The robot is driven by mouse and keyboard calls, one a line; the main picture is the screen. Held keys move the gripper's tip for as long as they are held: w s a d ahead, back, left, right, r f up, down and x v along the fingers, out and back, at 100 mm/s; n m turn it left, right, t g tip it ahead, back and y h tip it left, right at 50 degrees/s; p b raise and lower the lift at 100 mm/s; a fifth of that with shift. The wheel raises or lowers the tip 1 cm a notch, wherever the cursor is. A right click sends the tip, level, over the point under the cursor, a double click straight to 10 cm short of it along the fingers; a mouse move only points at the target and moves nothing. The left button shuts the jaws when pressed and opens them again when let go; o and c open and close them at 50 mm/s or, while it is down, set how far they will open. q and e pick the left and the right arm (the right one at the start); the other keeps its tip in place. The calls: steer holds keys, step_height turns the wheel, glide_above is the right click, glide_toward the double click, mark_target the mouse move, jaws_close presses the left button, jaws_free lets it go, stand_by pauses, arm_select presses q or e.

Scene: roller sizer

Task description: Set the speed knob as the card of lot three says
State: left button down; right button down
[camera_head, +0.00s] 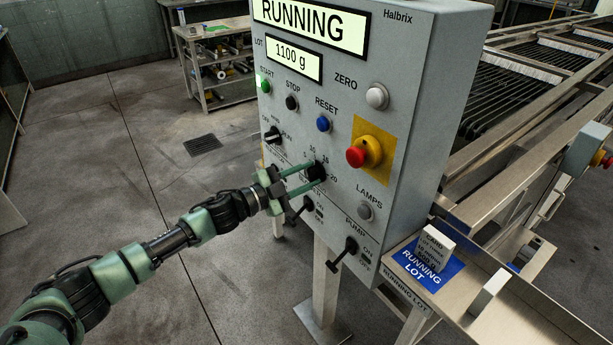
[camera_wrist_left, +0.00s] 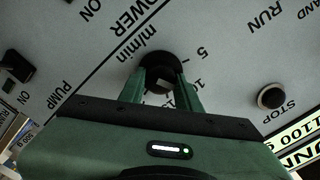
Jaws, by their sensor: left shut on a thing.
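The speed knob (camera_head: 316,171) is a black dial on the front of the grey control panel (camera_head: 405,120), with a number scale around it. In the left wrist view the knob (camera_wrist_left: 158,62) sits between my finger ends, beside the "m/min" lettering and the mark 5. My left gripper (camera_head: 312,176) is shut on the knob, and its fingers partly hide the knob and its scale. A white card block (camera_head: 435,246) stands on the blue "RUNNING LOT" plate (camera_head: 428,274); its small print is too small to read surely. My right gripper is not in view.
The display (camera_head: 311,24) reads "RUNNING"; the smaller one (camera_head: 293,58) reads "1100 g". Near the knob are a blue reset button (camera_head: 323,124), a red stop mushroom (camera_head: 356,157), a mode switch (camera_head: 271,135) and a pump lever (camera_head: 344,252). Roller rails stand at right.

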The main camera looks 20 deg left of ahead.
arm_select(q)
steer(key=c, duration=1)
jaws_free()
steer(key=b+v, duration=0.2)
steer(key=v, duration=0.5)
steer(key=shift+s+a, duration=0.25)
steer(key=shift+s, duration=0.1)
